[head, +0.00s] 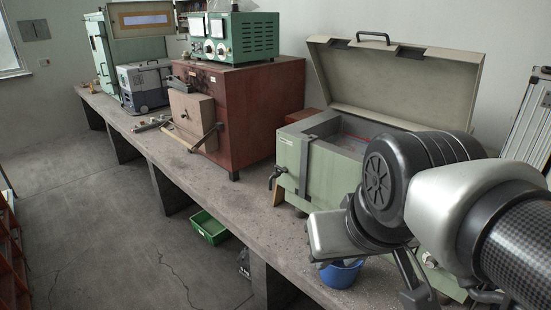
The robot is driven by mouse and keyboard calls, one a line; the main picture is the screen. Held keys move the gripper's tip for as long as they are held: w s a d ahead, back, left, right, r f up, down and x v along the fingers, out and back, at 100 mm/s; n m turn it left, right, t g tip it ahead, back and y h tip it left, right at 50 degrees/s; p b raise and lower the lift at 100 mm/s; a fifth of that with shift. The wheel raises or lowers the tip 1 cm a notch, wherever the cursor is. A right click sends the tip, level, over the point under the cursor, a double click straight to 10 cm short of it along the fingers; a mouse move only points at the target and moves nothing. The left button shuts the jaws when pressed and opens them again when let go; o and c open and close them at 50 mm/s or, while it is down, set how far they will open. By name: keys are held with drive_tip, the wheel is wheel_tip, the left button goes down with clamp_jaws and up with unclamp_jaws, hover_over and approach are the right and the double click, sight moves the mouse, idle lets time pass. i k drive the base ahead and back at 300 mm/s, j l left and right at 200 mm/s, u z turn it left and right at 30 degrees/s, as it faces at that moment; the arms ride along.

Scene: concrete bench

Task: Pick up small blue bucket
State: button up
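The small blue bucket (341,274) stands on the concrete bench (235,200) near its front edge, in the lower middle of the head view. My arm's end hides its upper part. My gripper (413,285) is partly visible at the lower right, to the right of the bucket. A dark finger-like part points down there, and a silver part of my arm overlaps the bucket's top. I cannot tell from this view whether the gripper is open or touches the bucket.
A pale green machine (318,168) with an open lid (395,85) stands right behind the bucket. A red-brown cabinet (245,110) stands farther left. Bare bench lies left of the bucket. A green crate (209,228) is on the floor below.

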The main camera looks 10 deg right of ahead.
sight(336, 276)
drive_tip(key=z, duration=1.55)
drive_tip(key=i+j, duration=0.1)
drive_tip(key=j, duration=0.35)
drive_tip(key=i+j+z, duration=0.1)
drive_tip(key=j, duration=0.85)
drive_tip(key=i, duration=0.05)
